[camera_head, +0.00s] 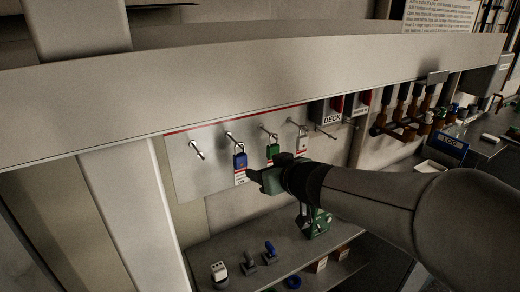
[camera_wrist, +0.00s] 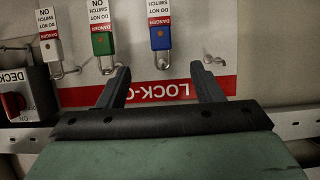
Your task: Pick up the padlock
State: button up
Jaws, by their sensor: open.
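Three padlocks hang on pegs of a white board: a blue padlock (camera_head: 240,160), a green padlock (camera_head: 272,151) and a whitish padlock (camera_head: 302,145). Each has a red and white danger label. In the wrist view, which looks upside down, the blue padlock (camera_wrist: 160,38) is beyond the space between my fingertips, the green padlock (camera_wrist: 103,43) is to its left and the whitish padlock (camera_wrist: 51,47) is farther left. My gripper (camera_wrist: 160,73) is open and empty. In the head view, my gripper (camera_head: 252,176) is close to the blue and green padlocks, touching neither as far as I can tell.
A bare peg (camera_head: 195,149) is left of the blue padlock. A wide beam (camera_head: 250,85) crosses above the board. A shelf (camera_head: 240,272) with small items lies below. A red-handled DECK switch box (camera_wrist: 22,98) is beside the board. Pipes and valves (camera_head: 405,112) stand at right.

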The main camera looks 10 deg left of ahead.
aim_at(242, 157)
jog(key=b+x, duration=0.4)
jog(key=x, duration=1.1)
jog(key=shift+w+a+f, duration=0.15)
jog(key=shift+a+f, duration=0.05)
jog(key=shift+f, duration=0.15)
jog(key=c, duration=1.3)
jog(key=shift+r+p, duration=0.35)
jog(key=shift+r, duration=0.15)
jog(key=shift+r+p, duration=0.45)
jog(key=shift+r, duration=0.15)
jog(key=s+d, duration=1.2)
jog(key=s, duration=0.1)
jog(key=shift+s+d+f, duration=0.1)
jog(key=shift+d+f, duration=0.1)
jog(key=shift+f, duration=0.15)
